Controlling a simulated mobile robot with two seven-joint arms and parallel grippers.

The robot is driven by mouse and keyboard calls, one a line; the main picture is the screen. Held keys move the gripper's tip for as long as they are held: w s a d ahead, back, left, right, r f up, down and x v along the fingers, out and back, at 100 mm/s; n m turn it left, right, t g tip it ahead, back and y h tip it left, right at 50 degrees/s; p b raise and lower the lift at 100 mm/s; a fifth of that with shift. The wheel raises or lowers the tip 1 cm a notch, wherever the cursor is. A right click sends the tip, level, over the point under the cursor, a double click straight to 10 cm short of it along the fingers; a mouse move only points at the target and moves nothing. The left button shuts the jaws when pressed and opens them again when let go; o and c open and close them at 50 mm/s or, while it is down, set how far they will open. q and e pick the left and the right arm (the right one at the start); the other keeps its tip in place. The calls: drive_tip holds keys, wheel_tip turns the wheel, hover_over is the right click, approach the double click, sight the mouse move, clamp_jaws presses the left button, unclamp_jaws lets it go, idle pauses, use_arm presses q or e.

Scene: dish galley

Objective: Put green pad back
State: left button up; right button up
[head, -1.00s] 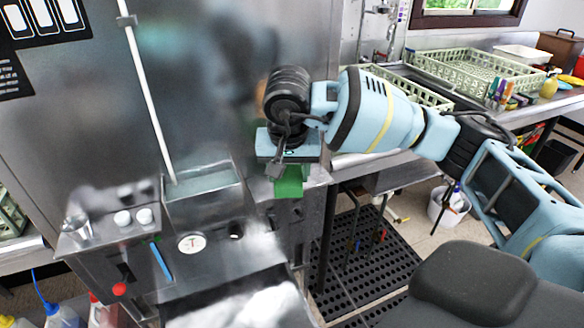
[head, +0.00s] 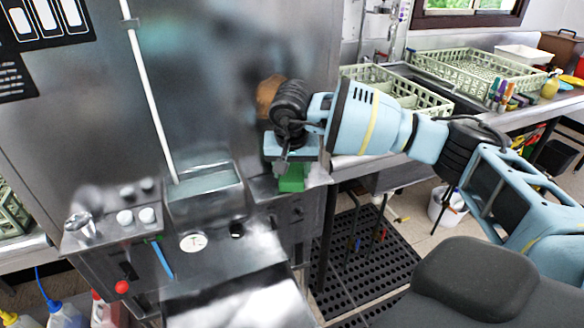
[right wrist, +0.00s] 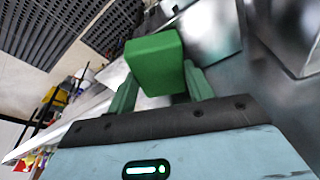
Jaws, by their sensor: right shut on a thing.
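The green pad (right wrist: 155,62) is a block held between the two fingers of my right gripper (right wrist: 160,88) in the right wrist view. In the head view my right gripper (head: 291,166) points down beside the steel dish machine, with green (head: 291,180) showing below its pale blue body. The green is over or at the small steel ledge at the machine's right front corner. I cannot tell whether the pad touches the ledge. My left gripper is not in view.
The steel machine front (head: 240,60) stands close behind the gripper. A control panel with a gauge (head: 193,242) and a red knob (head: 122,287) is at lower left. Pale green dish racks (head: 425,98) stand on the right counter. A black perforated mat (head: 370,250) covers the floor.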

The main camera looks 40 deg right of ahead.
sight(291, 182)
drive_tip(key=shift+f, duration=0.2)
drive_tip(key=o, duration=1)
drive_tip(key=shift+r, duration=0.15)
drive_tip(key=v, duration=1.2)
drive_tip(key=shift+r, duration=0.1)
